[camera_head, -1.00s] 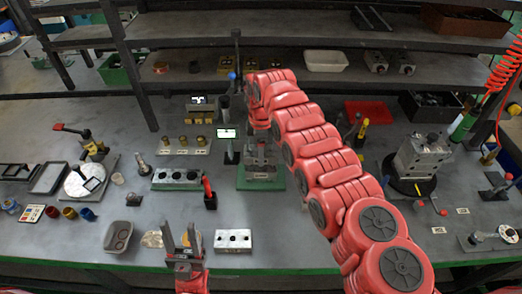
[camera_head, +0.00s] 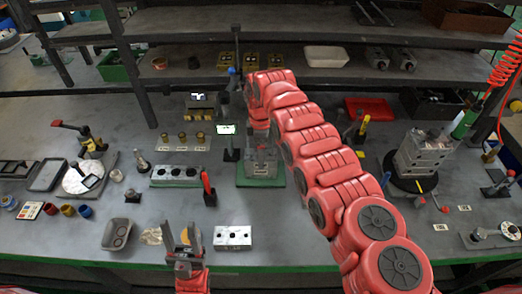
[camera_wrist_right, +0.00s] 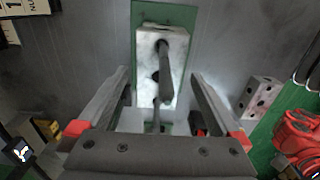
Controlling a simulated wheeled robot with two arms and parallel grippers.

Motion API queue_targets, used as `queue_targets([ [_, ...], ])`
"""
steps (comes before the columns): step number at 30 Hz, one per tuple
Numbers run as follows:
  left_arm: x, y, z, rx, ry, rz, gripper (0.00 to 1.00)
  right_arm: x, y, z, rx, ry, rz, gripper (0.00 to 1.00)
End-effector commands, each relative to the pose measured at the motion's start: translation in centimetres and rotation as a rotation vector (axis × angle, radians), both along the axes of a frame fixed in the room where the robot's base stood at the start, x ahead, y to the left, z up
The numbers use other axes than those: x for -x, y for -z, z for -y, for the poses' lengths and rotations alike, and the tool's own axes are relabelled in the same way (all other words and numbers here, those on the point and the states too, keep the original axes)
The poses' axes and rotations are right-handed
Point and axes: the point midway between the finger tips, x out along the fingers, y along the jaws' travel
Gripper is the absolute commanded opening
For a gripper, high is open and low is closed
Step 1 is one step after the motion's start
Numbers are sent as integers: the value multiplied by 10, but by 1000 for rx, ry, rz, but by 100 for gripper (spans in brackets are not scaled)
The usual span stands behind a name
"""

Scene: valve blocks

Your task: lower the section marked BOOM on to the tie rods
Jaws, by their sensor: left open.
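The valve stack (camera_head: 262,163) stands on a green base plate (camera_head: 262,182) at mid-table. In the right wrist view, a pale block (camera_wrist_right: 150,92) lies over the green plate (camera_wrist_right: 178,14), with dark rods (camera_wrist_right: 165,75) rising from it. My right gripper (camera_wrist_right: 160,82) is above this stack, its fingers apart on either side of the block; I see nothing clamped between them. In the head view my red arm hides most of this gripper. My left gripper (camera_head: 183,240) is open and empty near the front edge. I cannot read a BOOM mark on any block.
A pale block with holes (camera_head: 233,238) lies right of my left gripper and a longer one (camera_head: 178,176) lies behind. A tall block stack (camera_head: 424,152) stands on a black disc at right. A grey tray (camera_head: 116,234) is at left. Shelves cross the back.

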Motion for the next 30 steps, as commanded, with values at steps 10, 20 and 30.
queue_targets([
  [10, 0, 10, 0, 0, 0, 0, 50, -1, -31, 1, 0, 0, 5, 100],
  [20, 0, -1, 0, 0, 0, 0, 50, 1, -118, -2, -1, -2, 0, 100],
  [30, 0, -51, 0, 0, 0, 0, 50, 0, -171, 0, 0, 0, 0, 100],
])
